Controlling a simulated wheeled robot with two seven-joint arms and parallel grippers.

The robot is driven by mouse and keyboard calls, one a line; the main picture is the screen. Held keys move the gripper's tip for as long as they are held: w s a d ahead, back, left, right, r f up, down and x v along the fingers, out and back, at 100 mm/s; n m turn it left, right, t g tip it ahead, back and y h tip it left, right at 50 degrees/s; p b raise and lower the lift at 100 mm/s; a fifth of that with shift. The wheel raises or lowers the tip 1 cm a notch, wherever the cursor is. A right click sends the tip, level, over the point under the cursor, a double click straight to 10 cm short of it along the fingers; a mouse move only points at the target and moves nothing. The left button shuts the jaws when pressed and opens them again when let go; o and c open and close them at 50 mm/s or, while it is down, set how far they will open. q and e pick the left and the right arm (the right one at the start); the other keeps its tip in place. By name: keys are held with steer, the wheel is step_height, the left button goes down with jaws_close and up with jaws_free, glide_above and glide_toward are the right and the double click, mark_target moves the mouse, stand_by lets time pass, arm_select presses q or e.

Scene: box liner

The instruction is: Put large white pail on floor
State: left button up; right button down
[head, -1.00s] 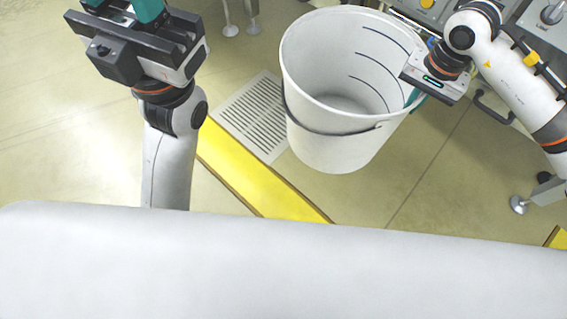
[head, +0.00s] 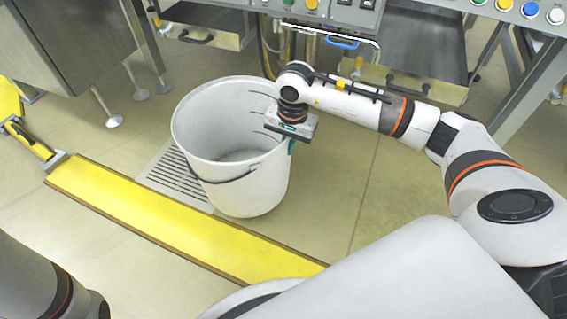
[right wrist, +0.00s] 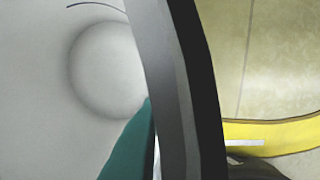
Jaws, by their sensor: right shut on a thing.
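The large white pail (head: 240,186) is upright in the middle of the head view, with its dark handle hanging down its near side. My right gripper (head: 291,145) is shut on the right side of its rim. In the right wrist view, the pail's pale inside (right wrist: 60,110) fills the left, and a teal finger (right wrist: 130,150) lies against the wall. The pail is at or close above the floor; I cannot tell whether its base touches. My left gripper is out of view; only part of my left arm shows at lower left.
A floor grate (head: 172,178) lies left of and partly behind the pail. A yellow strip (head: 170,220) runs along the floor in front of it. A machine with a button panel (head: 335,12) and a blue handle (head: 342,44) stand behind. Open floor (head: 345,190) lies to the right.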

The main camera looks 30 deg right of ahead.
mark_target(288, 161)
step_height(288, 161, down, 4)
steer(key=b, duration=0.2)
steer(key=shift+f+b, duration=0.25)
steer(key=shift+b, duration=0.15)
steer(key=shift+w+r, duration=0.1)
steer(key=c, duration=2)
jaws_free()
steer(key=shift+f, duration=0.2)
steer(key=o, duration=0.4)
steer(key=shift+r, duration=0.1)
